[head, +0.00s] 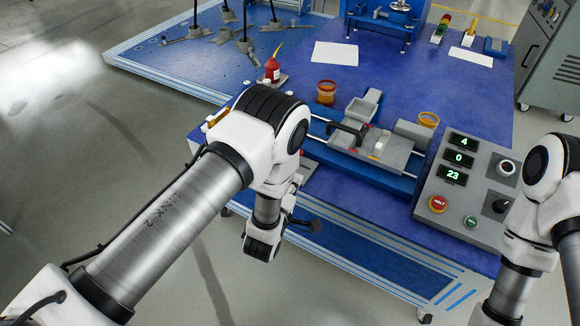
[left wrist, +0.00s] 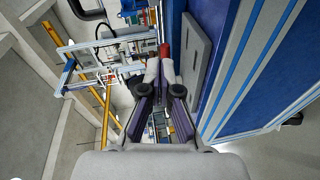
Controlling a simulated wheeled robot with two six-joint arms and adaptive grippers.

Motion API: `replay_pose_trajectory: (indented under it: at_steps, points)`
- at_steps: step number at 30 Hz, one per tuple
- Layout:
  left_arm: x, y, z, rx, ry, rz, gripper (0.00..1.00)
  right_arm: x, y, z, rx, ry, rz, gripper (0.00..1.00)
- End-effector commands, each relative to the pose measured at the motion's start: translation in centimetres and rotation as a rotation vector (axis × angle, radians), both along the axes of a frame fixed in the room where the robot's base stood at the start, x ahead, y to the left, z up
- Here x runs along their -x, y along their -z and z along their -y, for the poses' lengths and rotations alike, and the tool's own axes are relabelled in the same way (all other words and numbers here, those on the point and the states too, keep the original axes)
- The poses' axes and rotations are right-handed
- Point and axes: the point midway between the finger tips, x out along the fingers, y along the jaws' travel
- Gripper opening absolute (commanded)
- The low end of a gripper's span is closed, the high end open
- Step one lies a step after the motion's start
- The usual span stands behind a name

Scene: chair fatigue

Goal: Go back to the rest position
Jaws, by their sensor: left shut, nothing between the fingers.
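My left arm comes in from the left and bends down in front of the blue table (head: 462,95). My left gripper (head: 305,224) hangs beside the table's front edge, mostly hidden by my own wrist in the head view. In the left wrist view the two fingers of my left gripper (left wrist: 164,72) are together, with nothing held between them. My right arm (head: 540,190) shows at the right edge, beside the control panel. My right gripper is outside the frame.
A fixture with a grey carriage (head: 372,145) sits on the table, beside a control panel (head: 468,185) with lit displays. A grey cabinet (head: 553,60) stands at right. Floor in front is clear.

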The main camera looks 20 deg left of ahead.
Motion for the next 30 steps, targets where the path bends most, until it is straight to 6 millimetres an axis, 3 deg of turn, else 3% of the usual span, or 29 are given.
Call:
replay_pose_trajectory:
  at_steps: [6, 22, 24, 26, 29, 30]
  points:
    - [1.9, -0.4, 1.2, 0.000, 0.000, 0.000, 0.00, 0.0, -0.7, 0.0, 0.000, 0.000, -0.001, 0.00]
    - [1.8, -0.4, 1.0, 0.000, -0.005, 0.002, 0.00, 0.0, -0.7, 0.0, 0.000, 0.000, -0.001, 0.00]
    - [1.4, -0.6, -0.4, 0.005, -0.035, 0.004, 0.00, 0.0, -0.7, 0.0, 0.000, 0.000, -0.001, 0.00]
    - [1.9, -0.5, -3.0, 0.005, -0.083, -0.022, 0.00, 0.0, -0.7, 0.0, 0.000, 0.000, -0.001, 0.00]
    - [5.7, 2.7, -7.9, -0.082, -0.140, -0.246, 0.00, 0.0, -0.7, 0.0, 0.000, 0.000, -0.001, 0.00]
    - [8.2, 4.6, -9.4, -0.175, -0.125, -0.381, 0.00, 0.0, -0.7, 0.0, 0.000, 0.000, -0.001, 0.00]
